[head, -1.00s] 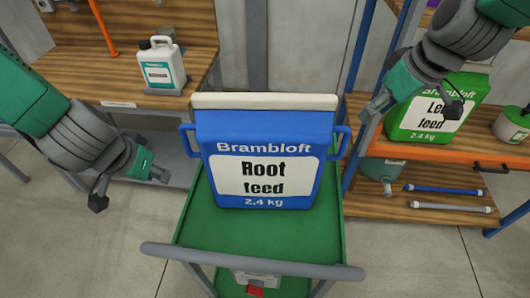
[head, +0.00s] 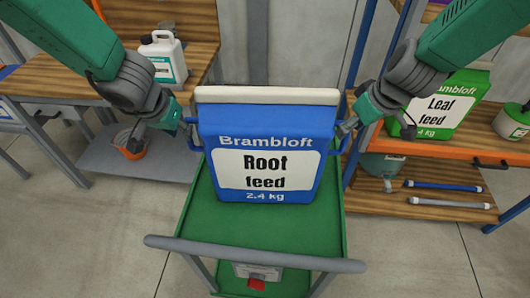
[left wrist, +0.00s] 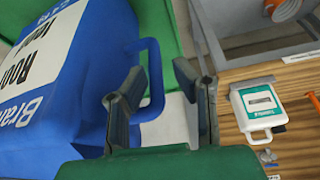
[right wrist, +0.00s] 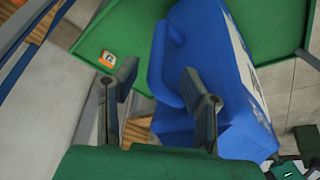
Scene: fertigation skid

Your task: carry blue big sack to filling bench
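The blue big sack (head: 268,160), labelled "Root feed", stands upright on the green cart (head: 230,235), with a loop handle on each side. My left gripper (head: 165,143) is open at its left handle. In the left wrist view that handle (left wrist: 156,75) lies between the open fingers, nearer one finger. My right gripper (head: 374,128) is open at the right handle. In the right wrist view the sack's handle (right wrist: 164,70) shows between and beyond the open fingers. No finger is visibly closed on the sack. No bench in view is legibly marked as the filling bench.
A wooden bench (head: 125,70) with a white jug (head: 163,57) stands at back left. An orange-edged shelf (head: 455,150) at right holds the green "Leaf feed" sack (head: 445,105). The cart's grey push bar (head: 255,254) crosses the front. Floor is clear at lower left.

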